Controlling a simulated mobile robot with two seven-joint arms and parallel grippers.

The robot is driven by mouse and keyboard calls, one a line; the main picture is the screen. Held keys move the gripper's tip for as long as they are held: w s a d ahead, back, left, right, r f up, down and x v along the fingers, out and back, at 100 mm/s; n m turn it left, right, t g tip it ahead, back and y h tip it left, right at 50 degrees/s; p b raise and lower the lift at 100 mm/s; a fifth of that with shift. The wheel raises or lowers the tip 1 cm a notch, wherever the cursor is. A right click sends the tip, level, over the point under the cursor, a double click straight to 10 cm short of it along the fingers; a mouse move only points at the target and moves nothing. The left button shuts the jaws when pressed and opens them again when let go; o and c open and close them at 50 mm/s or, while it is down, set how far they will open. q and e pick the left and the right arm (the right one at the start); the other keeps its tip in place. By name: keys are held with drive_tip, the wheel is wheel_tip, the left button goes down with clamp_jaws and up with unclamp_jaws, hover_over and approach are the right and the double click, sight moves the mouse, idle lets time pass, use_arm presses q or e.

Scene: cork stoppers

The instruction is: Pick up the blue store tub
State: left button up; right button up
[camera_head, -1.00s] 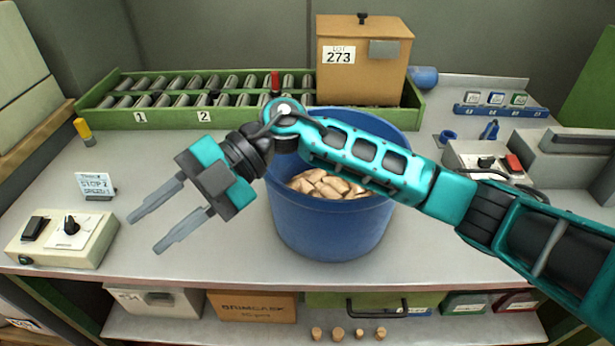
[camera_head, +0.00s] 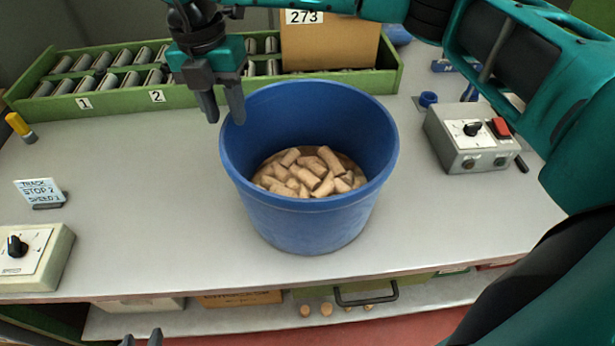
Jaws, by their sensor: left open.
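The blue store tub (camera_head: 310,222) stands upright on the grey bench top, open at the top, with many corks (camera_head: 310,172) inside. My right gripper (camera_head: 222,116) points down at the tub's far left rim, its arm coming in from the right. Its two fingers are apart and empty. One fingertip overlaps the rim in the picture, the other is outside; I cannot tell if they touch it. Of my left gripper (camera_head: 141,340), only the tips show at the bottom edge, apart, well left of and nearer than the tub.
A green rack of metal cylinders (camera_head: 120,95) and a cardboard box (camera_head: 335,50) stand behind the tub. Control boxes stand left (camera_head: 35,255) and right (camera_head: 470,140), with a small sign (camera_head: 40,192) at the left. The bench is clear either side of the tub.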

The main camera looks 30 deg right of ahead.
sight(232, 140)
wheel_tip(232, 140, down, 7)
drive_tip(key=shift+f, duration=0.2)
idle(0.3)
drive_tip(key=shift+c, duration=0.3)
clamp_jaws()
drive_tip(key=shift+r, duration=0.15)
idle(0.8)
